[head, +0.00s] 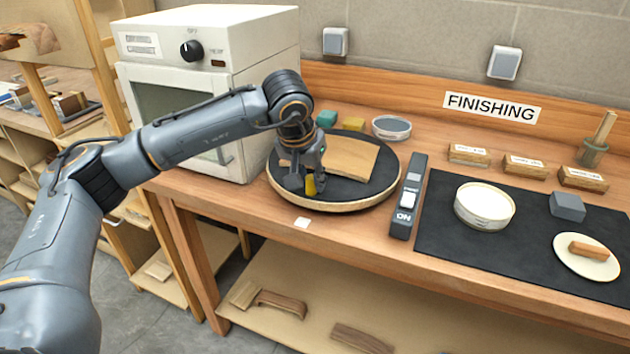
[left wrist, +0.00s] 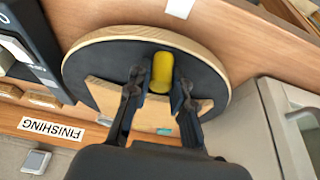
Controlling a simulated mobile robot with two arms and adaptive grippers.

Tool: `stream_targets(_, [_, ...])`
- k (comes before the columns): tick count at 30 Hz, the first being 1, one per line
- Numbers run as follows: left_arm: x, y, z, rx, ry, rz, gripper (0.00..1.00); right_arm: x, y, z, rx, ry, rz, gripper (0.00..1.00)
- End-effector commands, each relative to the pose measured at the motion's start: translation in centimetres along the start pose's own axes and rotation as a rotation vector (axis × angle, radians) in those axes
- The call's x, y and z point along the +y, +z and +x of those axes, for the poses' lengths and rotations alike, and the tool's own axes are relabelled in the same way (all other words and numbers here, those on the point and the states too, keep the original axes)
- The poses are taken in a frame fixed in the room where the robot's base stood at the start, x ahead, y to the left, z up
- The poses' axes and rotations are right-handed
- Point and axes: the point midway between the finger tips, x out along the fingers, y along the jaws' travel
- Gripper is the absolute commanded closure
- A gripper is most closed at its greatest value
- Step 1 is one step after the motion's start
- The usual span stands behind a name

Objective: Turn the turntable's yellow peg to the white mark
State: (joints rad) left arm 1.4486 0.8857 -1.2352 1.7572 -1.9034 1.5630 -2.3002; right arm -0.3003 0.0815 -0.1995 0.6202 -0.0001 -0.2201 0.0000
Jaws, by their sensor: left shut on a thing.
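The turntable (head: 362,190) is a round black disc with a pale wooden rim on the bench; its rim also shows in the left wrist view (left wrist: 92,43). The white mark (head: 302,222) is a small square on the bench just in front of the turntable, close to the peg. My right gripper is not in view.
A white oven (head: 215,70) stands close to the left of the turntable. A switch box (head: 408,197) marked ON stands to its right. Beyond it a black mat (head: 450,238) holds a round tin (head: 484,206). Small blocks and a dish (head: 391,128) sit behind.

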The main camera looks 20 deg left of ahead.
Motion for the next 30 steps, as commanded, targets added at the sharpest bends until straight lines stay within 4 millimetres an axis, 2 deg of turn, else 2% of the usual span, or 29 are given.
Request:
stream_targets(20, [-0.57,-0.14,-0.08,0.002,-0.004,-0.005,1.00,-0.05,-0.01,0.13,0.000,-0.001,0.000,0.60])
stream_targets(21, [-0.58,-0.14,-0.08,0.002,-0.005,-0.005,0.76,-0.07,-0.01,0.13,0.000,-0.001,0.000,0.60])
stream_targets(24, [-0.54,-0.14,-0.07,0.002,-0.004,-0.004,0.56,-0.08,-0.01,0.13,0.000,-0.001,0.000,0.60])
stream_targets(30, [-0.41,-0.07,-0.02,0.000,-0.002,-0.002,0.55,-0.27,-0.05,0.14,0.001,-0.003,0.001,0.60])
